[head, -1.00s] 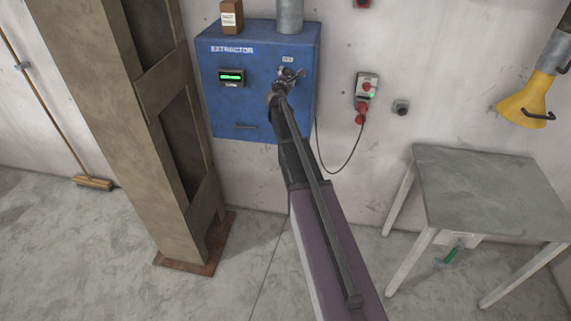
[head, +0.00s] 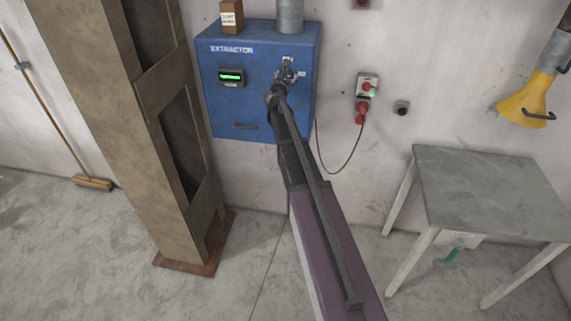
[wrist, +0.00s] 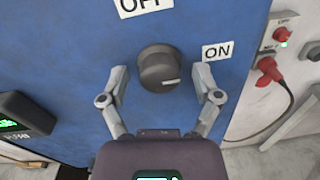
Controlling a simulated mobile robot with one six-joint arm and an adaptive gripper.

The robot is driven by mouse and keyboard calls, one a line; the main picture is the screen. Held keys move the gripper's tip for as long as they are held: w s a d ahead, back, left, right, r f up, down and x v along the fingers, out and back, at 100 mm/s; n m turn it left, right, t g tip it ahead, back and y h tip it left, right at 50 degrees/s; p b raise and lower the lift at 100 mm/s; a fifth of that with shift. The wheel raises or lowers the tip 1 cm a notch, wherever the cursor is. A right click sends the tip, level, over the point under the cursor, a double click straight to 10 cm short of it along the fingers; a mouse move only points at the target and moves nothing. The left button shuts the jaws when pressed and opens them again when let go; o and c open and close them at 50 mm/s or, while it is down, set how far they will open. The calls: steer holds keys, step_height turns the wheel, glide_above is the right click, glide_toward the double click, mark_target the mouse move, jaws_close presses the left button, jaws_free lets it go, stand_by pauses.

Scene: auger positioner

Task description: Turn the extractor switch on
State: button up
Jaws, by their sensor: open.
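The extractor switch is a dark grey round knob (wrist: 160,68) on the front of the blue extractor box (head: 225,110). A white OFF label (wrist: 145,6) is above it and a white ON label (wrist: 217,51) is to its right in the wrist view. A pale mark on the knob shows at its lower right. My gripper (wrist: 161,76) is open, with one finger on each side of the knob and gaps visible between. In the head view my gripper (head: 287,70) covers most of the knob.
A display with green light (head: 231,77) is on the box's left. A red and grey socket unit (head: 366,90) with a plugged cable hangs on the wall to the right. A brown column (head: 165,130) stands to the left and a grey table (head: 490,185) to the right.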

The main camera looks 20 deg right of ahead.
steer(key=v, duration=1.4)
steer(key=s+a+f+m+g+y+b, duration=0.1)
steer(key=s+f+m+g+b, duration=0.3)
steer(key=f+m, duration=0.4)
steer(key=s+a+f+m+g+b, duration=0.2)
steer(key=s+f+m+g+b, duration=0.2)
steer(key=f, duration=0.9)
steer(key=s+m+b, duration=0.3)
steer(key=s+m, duration=0.1)
steer(key=shift+s+y, duration=0.3)
steer(key=shift+y, duration=0.1)
steer(key=shift+f, duration=0.1)
steer(key=s+a+f+m+g+y, duration=0.3)
steer(key=s+a+f+m+y, duration=0.1)
steer(key=s+a, duration=0.4)
steer(key=s+a+f+m+g+y, duration=0.3)
steer(key=s+a+f+m+y, duration=0.1)
steer(key=s+a+m, duration=0.3)
steer(key=shift+s+a+f+g+y, duration=0.15)
steer(key=shift+s+a+g+y, duration=0.25)
steer(key=shift+s, duration=0.85)
